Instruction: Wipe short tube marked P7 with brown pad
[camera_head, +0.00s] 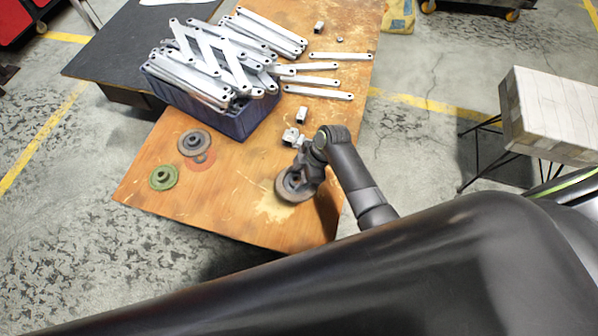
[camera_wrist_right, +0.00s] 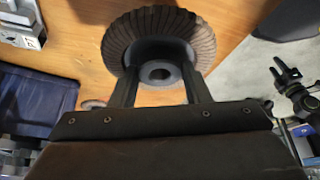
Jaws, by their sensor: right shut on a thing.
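My right gripper (camera_head: 303,178) is over the near right part of the wooden table. In the right wrist view its two fingers (camera_wrist_right: 160,88) are shut on the hub of a round, ribbed brown pad (camera_wrist_right: 118,42). In the head view this pad (camera_head: 288,191) is partly hidden by the gripper. Short square metal tubes lie near the table's right edge: one (camera_head: 302,115) beyond the gripper, another (camera_head: 290,135) just beside it, and one (camera_head: 319,27) far back. A marked metal piece (camera_wrist_right: 30,38) shows in the right wrist view; I cannot read P7. My left gripper is not seen.
A blue crate (camera_head: 235,127) heaped with galvanized brackets stands on the table (camera_head: 235,205). More flat brackets (camera_head: 318,93) lie right of it. A grey-brown pad (camera_head: 193,143) and a green pad (camera_head: 163,177) lie at the near left. The near middle of the table is clear.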

